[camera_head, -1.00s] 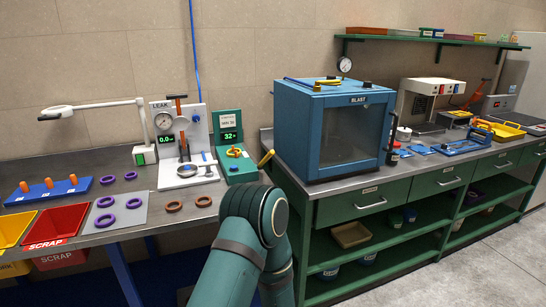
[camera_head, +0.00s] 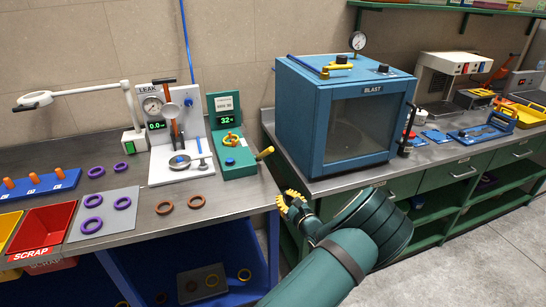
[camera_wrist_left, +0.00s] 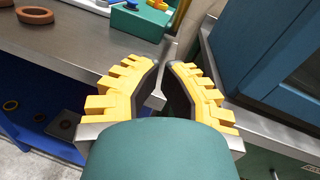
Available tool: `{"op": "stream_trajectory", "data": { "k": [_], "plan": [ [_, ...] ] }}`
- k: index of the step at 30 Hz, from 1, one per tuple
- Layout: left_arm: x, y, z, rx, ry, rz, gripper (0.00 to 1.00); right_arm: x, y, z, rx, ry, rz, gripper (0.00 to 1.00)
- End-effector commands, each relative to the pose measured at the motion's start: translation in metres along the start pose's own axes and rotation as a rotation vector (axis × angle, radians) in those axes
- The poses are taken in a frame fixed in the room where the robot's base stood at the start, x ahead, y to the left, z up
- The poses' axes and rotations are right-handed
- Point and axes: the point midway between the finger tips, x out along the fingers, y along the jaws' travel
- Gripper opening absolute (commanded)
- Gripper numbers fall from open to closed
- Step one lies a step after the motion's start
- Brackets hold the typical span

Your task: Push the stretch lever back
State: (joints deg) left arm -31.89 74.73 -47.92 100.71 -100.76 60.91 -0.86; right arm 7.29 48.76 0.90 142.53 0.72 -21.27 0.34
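The green device with the lit display (camera_head: 232,138) stands near the right end of the left bench. A yellow-tipped lever (camera_head: 264,153) sticks out from its right side; I take this as the stretch lever. My left gripper (camera_head: 291,199), with yellow stepped fingers, is below and right of the lever, at the gap between the benches, and does not touch it. In the left wrist view its fingertips (camera_wrist_left: 163,63) lean together with a narrow gap and nothing between them. The green device shows there only partly, at the top (camera_wrist_left: 142,20). My right gripper is out of view.
The blue BLAST cabinet (camera_head: 345,110) stands close right of my gripper. The white leak tester (camera_head: 180,140) is left of the green device. Brown rings (camera_head: 180,204) and purple rings (camera_head: 93,200) lie on the left bench, whose front right corner is bare metal.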

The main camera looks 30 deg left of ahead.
Motion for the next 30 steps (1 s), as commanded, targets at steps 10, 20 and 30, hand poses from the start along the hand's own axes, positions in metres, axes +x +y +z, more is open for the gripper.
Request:
{"op": "stream_trajectory", "data": {
  "k": [10,20,30],
  "plan": [
    [-0.001,-0.021,0.018,0.014,-0.064,-0.064,0.0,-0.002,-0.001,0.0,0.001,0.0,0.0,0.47],
    [0.011,-0.02,0.018,0.014,-0.063,-0.06,0.0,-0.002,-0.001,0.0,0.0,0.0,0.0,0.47],
    [0.074,-0.023,0.021,0.012,-0.063,-0.059,0.0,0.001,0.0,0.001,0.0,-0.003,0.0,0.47]
  ]
}}
